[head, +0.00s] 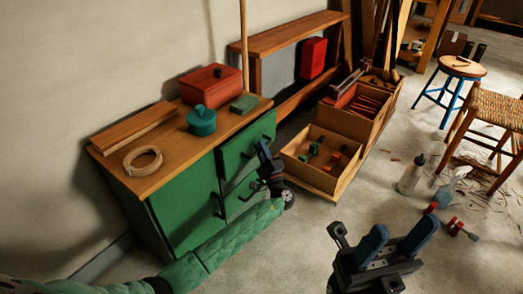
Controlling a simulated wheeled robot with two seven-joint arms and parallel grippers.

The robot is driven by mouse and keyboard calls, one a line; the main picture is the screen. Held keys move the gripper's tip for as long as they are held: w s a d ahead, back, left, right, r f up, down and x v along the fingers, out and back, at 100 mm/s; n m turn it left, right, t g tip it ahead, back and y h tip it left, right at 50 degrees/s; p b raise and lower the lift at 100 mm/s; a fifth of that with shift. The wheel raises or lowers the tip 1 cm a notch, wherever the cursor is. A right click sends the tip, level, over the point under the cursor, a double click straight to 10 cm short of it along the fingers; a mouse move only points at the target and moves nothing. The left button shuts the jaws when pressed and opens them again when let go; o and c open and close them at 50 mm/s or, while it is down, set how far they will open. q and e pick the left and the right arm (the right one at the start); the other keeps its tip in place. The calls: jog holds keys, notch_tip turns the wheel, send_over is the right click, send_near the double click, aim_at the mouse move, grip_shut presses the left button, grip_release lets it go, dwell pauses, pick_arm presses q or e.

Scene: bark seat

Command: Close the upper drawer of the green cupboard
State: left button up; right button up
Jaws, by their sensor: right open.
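The green cupboard (180,212) stands against the wall under a wooden top. Its upper drawer (236,145) is at the right of the front and seems to stand slightly out from under the top; the exact gap is hard to tell. My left gripper (264,152), on the green-sleeved arm, is at the right part of the upper drawer front and hides part of it. I cannot tell whether it touches the drawer, or whether its jaws are open. My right gripper (395,240), with blue fingers, is open and empty over the floor at the lower right, well away from the cupboard.
On the cupboard top are a red box (210,84), a teal pot (201,121), a green block (243,103), planks (133,128) and a coil (143,161). Wooden crates (312,179) stand right of the cupboard. Bottles (411,176) and stools (461,68) are further right.

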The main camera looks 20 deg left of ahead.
pick_arm(q)
grip_shut()
jog(key=a, duration=0.2)
jog(key=w+a+b, duration=0.1)
jog(key=shift+w+a, duration=0.2)
jog(key=shift+a, duration=0.15)
grip_release()
jog(key=shift+a, duration=0.1)
send_near(253, 144)
jog(key=shift+p+x, duration=0.35)
jog(key=shift+x, duration=0.55)
